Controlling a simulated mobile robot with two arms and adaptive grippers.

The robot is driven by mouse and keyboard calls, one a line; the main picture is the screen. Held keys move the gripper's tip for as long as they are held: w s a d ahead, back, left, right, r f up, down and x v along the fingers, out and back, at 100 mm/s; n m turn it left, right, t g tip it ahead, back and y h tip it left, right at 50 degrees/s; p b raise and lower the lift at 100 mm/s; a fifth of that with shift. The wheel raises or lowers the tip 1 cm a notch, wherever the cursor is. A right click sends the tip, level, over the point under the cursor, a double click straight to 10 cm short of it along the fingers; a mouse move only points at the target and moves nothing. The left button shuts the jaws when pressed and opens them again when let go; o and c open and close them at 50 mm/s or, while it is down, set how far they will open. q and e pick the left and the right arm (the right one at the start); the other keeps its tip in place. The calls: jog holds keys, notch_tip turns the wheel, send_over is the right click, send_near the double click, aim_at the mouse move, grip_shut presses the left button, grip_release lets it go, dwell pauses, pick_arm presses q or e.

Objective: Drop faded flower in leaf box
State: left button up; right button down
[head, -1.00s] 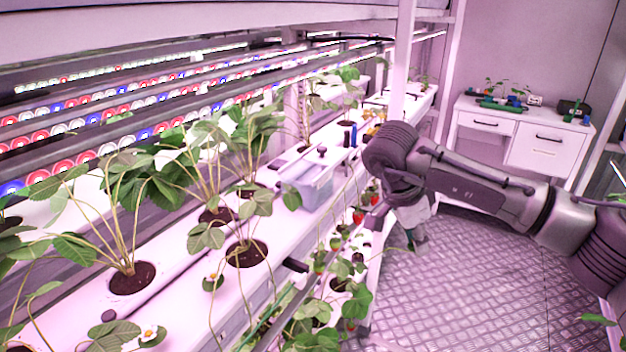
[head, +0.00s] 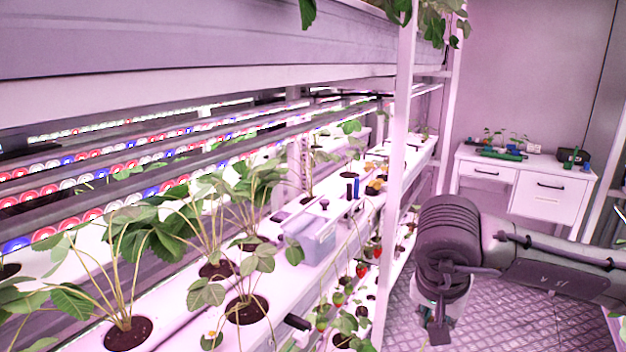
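A translucent pale box (head: 312,243), which may be the leaf box, stands on the white growing shelf among the strawberry plants. Its inside cannot be made out. My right gripper (head: 438,328) points down over the aisle floor, right of the rack post and apart from the box. It is small and partly hidden by the wrist, so its opening and any held flower cannot be told. No faded flower can be clearly picked out; a small pale flower (head: 212,336) shows low among the leaves. My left gripper is not in view.
Potted strawberry plants (head: 128,333) line the shelf. A white rack post (head: 402,150) stands between the box and my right arm. Red berries (head: 362,269) hang at the shelf's front edge. A white desk (head: 545,195) stands at the back; the aisle floor is clear.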

jog(key=s+n, duration=0.2)
jog(key=s+n+y, duration=0.1)
jog(key=s+n, duration=0.1)
jog(key=s, duration=0.1)
jog(key=shift+s+a+r+t, duration=0.15)
jog(key=shift+s+t, duration=0.1)
jog(key=shift+t, duration=0.15)
